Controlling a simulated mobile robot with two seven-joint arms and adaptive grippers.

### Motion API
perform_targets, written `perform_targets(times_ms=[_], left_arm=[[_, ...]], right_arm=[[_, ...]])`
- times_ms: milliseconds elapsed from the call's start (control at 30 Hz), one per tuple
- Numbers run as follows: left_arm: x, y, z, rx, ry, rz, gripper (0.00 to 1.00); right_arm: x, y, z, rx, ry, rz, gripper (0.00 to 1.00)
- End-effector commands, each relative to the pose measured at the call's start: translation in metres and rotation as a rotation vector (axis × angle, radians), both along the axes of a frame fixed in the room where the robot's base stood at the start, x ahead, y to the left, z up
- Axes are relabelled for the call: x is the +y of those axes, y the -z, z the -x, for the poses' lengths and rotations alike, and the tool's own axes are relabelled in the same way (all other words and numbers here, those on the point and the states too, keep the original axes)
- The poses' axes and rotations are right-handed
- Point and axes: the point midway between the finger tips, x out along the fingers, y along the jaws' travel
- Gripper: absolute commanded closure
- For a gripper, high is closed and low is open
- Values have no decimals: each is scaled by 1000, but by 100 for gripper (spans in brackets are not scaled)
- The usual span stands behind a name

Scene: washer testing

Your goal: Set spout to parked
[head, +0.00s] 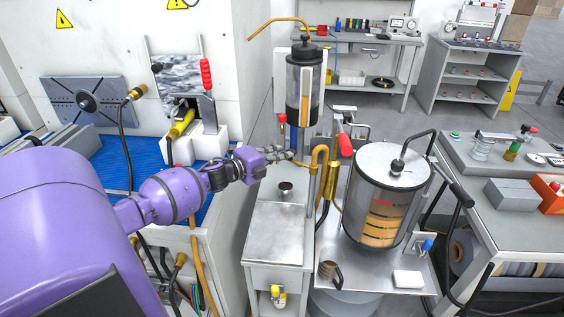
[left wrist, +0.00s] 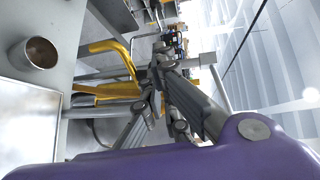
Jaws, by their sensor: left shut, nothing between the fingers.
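The spout (head: 319,160) is a curved brass pipe with a hooked top, standing at the right edge of the small grey cabinet, left of the clear tank (head: 378,195). My left gripper (head: 291,156) is shut and empty, its fingertips just left of the spout's upright part. In the left wrist view the spout (left wrist: 112,48) shows as a yellow bent tube just beyond my gripper fingers (left wrist: 158,60). I cannot tell whether the fingers touch it. My right gripper is not in view.
A small metal cup (head: 286,188) sits on the cabinet top (head: 275,235) below my gripper. A red-handled lever (head: 345,144) rises behind the spout. A dark cylinder (head: 304,85) hangs above. A mug (head: 330,272) and a white block (head: 408,279) are on the tank's tray.

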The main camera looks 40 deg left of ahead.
Motion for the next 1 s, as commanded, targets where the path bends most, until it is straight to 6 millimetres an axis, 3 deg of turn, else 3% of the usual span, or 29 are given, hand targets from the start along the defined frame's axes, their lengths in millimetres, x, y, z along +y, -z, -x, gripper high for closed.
perform_targets(times_ms=[500,1000], left_arm=[[8,1,-24,0,-2,-2,100],[8,0,-27,-1,-2,-1,100]], right_arm=[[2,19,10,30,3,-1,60],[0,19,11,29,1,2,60]])
